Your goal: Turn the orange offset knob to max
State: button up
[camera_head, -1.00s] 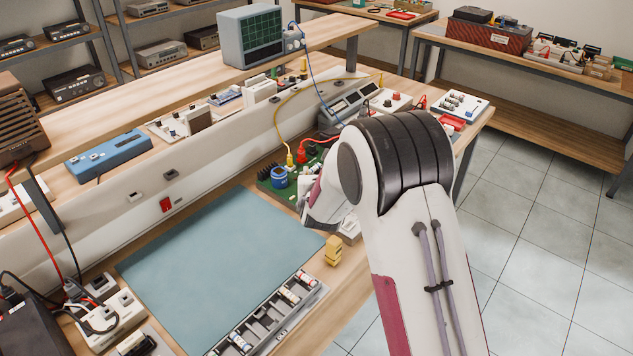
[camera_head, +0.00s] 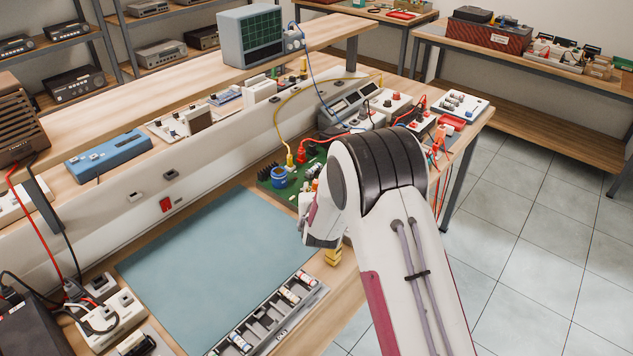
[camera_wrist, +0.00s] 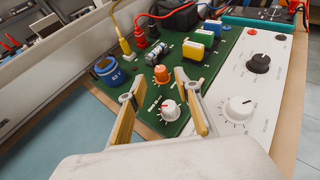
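In the wrist view, the orange knob (camera_wrist: 162,73) stands on a green circuit board (camera_wrist: 205,75), close to the line between my fingertips. My gripper (camera_wrist: 157,82) is open, with one yellow-padded finger on each side. No contact with either knob is visible. The orange knob's pointer and scale are too small to read. In the head view, the board (camera_head: 268,181) is partly hidden by my arm, and my fingertips are hidden.
A white panel with a black knob (camera_wrist: 258,63) and a larger white knob (camera_wrist: 239,108) lies right of the board. A blue coil (camera_wrist: 110,71), yellow and red plugs and upright components stand beyond and left. The blue-green mat (camera_head: 215,270) is clear.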

jog(key=shift+x, duration=3.65)
grip_shut()
